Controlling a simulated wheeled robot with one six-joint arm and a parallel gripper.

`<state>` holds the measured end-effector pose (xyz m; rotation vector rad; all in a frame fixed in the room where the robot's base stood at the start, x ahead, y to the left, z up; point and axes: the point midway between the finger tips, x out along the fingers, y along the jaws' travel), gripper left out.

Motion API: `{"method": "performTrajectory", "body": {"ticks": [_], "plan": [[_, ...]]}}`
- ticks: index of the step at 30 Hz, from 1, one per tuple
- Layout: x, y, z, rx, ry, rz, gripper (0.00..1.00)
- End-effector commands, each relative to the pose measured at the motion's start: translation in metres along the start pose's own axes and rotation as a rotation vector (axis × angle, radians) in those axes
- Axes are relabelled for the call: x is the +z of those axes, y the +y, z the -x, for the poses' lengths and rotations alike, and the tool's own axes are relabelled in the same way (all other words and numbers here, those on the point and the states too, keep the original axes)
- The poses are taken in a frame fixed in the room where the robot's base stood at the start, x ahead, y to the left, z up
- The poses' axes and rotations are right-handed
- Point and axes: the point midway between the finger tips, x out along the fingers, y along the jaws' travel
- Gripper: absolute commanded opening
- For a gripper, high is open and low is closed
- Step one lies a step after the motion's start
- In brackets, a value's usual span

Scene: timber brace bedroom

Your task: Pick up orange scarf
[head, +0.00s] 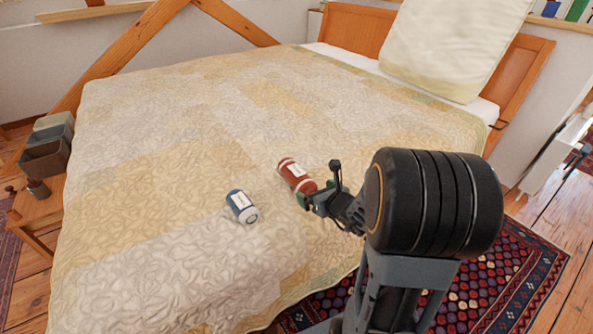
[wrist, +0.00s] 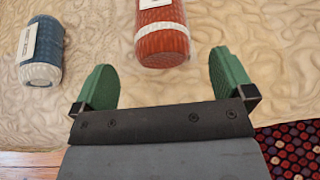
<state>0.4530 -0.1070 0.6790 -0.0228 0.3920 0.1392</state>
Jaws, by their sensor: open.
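The orange scarf appears as a red-orange roll with a white band and label (head: 296,175), lying on the bed. In the wrist view the roll (wrist: 162,38) lies ahead of my gripper, its near end between and just beyond the fingertips. My gripper (head: 322,193) is low over the bed at the near end of the roll. Its two green fingers (wrist: 164,78) are apart with nothing held between them. In the head view the gripper hides part of the roll's near end; whether they touch I cannot tell.
A blue roll with a white label (head: 241,206) lies left of the orange one and also shows in the wrist view (wrist: 41,54). The quilted bed (head: 150,215) is otherwise clear here. A large pillow (head: 455,45) leans at the headboard. A patterned rug (head: 500,275) lies on the floor.

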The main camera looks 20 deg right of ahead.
Motion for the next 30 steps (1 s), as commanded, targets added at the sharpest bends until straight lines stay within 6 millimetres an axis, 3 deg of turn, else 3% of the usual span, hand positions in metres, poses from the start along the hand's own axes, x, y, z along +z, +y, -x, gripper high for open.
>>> {"method": "performTrajectory", "body": {"ticks": [10,21,30], "plan": [[-0.003,0.0,-0.015,-0.001,0.0,0.003,1.0],[-0.005,-0.001,-0.058,-0.001,0.001,0.003,1.0],[-0.003,-0.001,-0.061,-0.002,0.001,0.002,1.0]]}}
